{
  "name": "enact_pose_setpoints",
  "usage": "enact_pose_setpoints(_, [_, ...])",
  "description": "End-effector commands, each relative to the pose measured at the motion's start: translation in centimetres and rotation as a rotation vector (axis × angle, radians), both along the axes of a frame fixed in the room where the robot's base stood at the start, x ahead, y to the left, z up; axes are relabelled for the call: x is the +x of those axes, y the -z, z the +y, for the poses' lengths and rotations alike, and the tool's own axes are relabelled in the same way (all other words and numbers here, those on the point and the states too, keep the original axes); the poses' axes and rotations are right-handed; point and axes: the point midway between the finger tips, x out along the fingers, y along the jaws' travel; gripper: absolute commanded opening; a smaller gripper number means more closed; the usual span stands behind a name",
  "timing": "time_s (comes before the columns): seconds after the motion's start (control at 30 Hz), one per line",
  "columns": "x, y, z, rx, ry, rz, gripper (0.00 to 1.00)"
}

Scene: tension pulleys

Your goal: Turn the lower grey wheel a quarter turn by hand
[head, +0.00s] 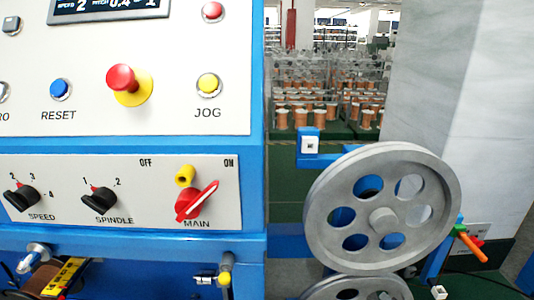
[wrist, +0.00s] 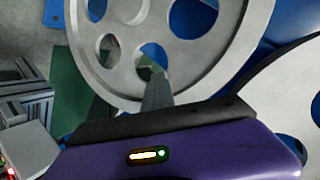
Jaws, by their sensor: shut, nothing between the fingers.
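Two spoked-looking grey wheels with round holes show in the head view. The upper grey wheel (head: 383,220) is in full view with nothing in front of it. The lower grey wheel (head: 365,284) shows only its top edge, cut off by the bottom of the picture. In the wrist view a grey wheel (wrist: 127,62) fills the upper middle, and part of another grey disc stands at the right. My gripper (wrist: 155,78) is shut and empty. Its fingertips overlap the near rim and a hole of the middle wheel; whether they are inside the hole I cannot tell.
A blue machine cabinet with a control panel (head: 120,190) stands at the left. An orange-handled lever (head: 471,246) sits right of the upper wheel. A grey pillar (head: 430,80) rises behind it. Racks of copper spools (head: 320,117) stand farther back.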

Motion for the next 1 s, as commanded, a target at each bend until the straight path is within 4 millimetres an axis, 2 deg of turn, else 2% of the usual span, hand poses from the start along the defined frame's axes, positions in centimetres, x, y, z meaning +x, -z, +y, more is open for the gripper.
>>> enact_pose_setpoints(0.03, [0.4, 0.5, 1.4, 0.003, -0.029, 0.008, 0.0])
enact_pose_setpoints(1.0, [0.6, -0.5, -1.7, -0.004, -0.021, -0.008, 0.0])
